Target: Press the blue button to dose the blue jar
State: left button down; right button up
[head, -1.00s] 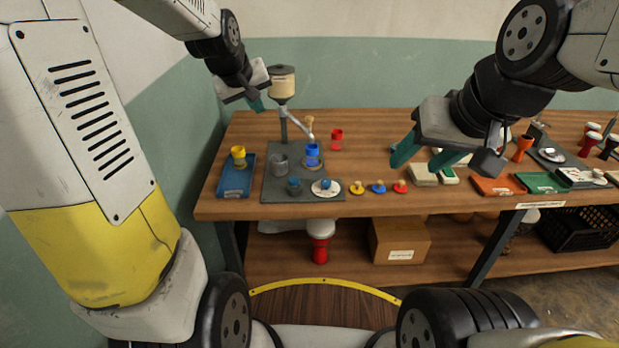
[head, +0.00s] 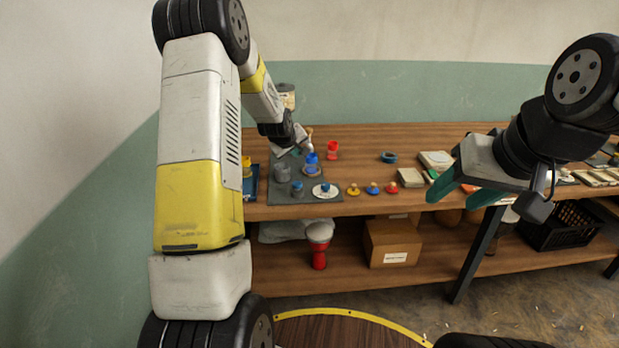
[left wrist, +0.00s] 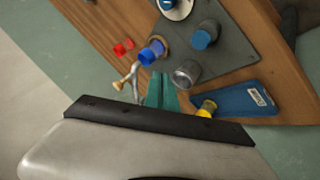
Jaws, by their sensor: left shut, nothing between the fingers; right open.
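A blue jar (head: 312,159) stands on the grey plate (head: 318,198); it also shows in the left wrist view (left wrist: 151,52). A blue knob sits on a white disc (head: 319,194) at the plate's front right. A second, duller blue knob (head: 297,188) stands left of it; I cannot tell which is the blue button. My left gripper (head: 297,152) is shut and empty above the back of the plate, beside the dispenser arm. Its teal fingers show in the left wrist view (left wrist: 160,85), near the blue jar and grey cup (left wrist: 187,73). My right gripper (head: 460,194) is open and empty, right of the plate.
A yellow jar (left wrist: 206,109) is on the blue tray (left wrist: 240,103). My left arm hides part of the tray.

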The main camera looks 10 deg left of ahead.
aim_at(298, 182)
pick_arm(q)
jog(key=shift+f, duration=4.4)
jog(key=shift+f, duration=0.15)
jog(key=shift+f, duration=0.25)
jog(key=shift+f, duration=1.05)
jog(key=shift+r, duration=1.45)
